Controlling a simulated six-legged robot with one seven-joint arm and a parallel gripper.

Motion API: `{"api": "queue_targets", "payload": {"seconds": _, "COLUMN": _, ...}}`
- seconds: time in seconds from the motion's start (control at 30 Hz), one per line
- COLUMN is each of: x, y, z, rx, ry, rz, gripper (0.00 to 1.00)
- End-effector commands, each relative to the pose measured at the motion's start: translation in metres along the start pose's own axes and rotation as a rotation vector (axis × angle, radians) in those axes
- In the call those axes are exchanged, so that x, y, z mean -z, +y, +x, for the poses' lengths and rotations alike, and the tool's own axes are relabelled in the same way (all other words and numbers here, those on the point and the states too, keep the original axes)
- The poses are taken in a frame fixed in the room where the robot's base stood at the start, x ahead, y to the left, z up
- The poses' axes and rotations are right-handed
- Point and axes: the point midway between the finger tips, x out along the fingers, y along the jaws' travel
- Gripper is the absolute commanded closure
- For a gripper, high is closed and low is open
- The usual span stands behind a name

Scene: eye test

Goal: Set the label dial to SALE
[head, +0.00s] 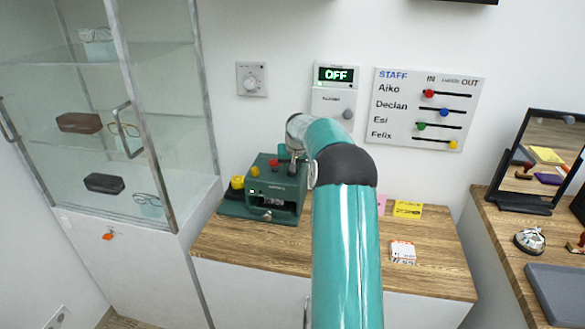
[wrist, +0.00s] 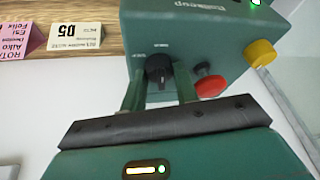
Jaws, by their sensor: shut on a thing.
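The green label machine (head: 285,207) stands on the wooden counter, left of my arm in the head view. In the wrist view its body (wrist: 205,35) fills the upper right, seen turned over. The black label dial (wrist: 158,70) sits on its face, with small white markings around it that are too small to read surely. I cannot tell which setting it points at. My gripper (wrist: 158,82) is shut on the dial, one green finger on each side. In the head view the arm mostly hides the gripper, and the dial is not clear.
A red knob (wrist: 210,86) and a yellow knob (wrist: 260,53) sit close right of the fingers in the wrist view. A yellow card (head: 407,209) and a small white box (head: 403,252) lie on the counter (head: 440,270). A glass cabinet (head: 120,110) stands left.

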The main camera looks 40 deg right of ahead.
Motion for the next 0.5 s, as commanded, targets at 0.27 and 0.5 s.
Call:
{"api": "queue_targets", "payload": {"seconds": 0.27, "x": 0.0006, "y": 0.0030, "z": 0.0010, "rx": 0.087, "ry": -0.012, "rz": -0.204, "gripper": 0.93}}
{"api": "queue_targets", "payload": {"seconds": 0.5, "x": 0.0016, "y": 0.0030, "z": 0.0014, "rx": 0.175, "ry": -0.024, "rz": -0.414, "gripper": 0.93}}
